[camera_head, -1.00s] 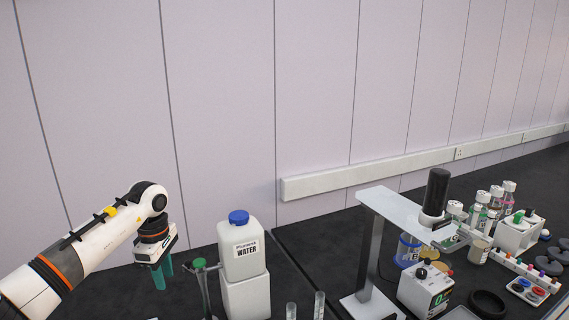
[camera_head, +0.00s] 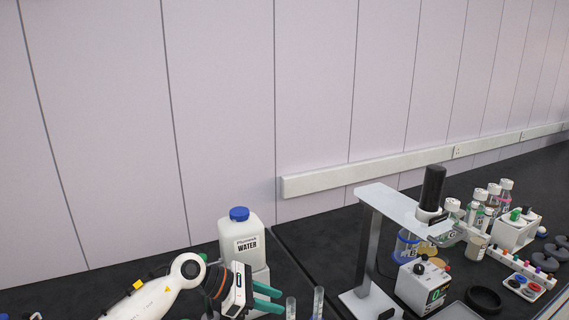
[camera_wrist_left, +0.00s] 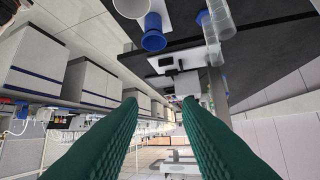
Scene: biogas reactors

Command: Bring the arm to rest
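My left arm (camera_head: 160,297) comes in low from the left in the head view. Its gripper (camera_head: 281,299) points right, in front of the white water jug (camera_head: 240,232) with a blue cap. The two green fingers stand apart with nothing between them. The left wrist view also shows the open, empty fingers (camera_wrist_left: 160,100), with a room of cabinets beyond. My right arm and gripper are not in view.
Clear tubes (camera_head: 318,302) stand just right of the fingers. A stirrer stand (camera_head: 368,245) and a control box (camera_head: 424,285) are farther right. Bottles (camera_head: 480,205) and small parts crowd the right side. The black bench (camera_head: 120,292) looks mostly clear at the back left.

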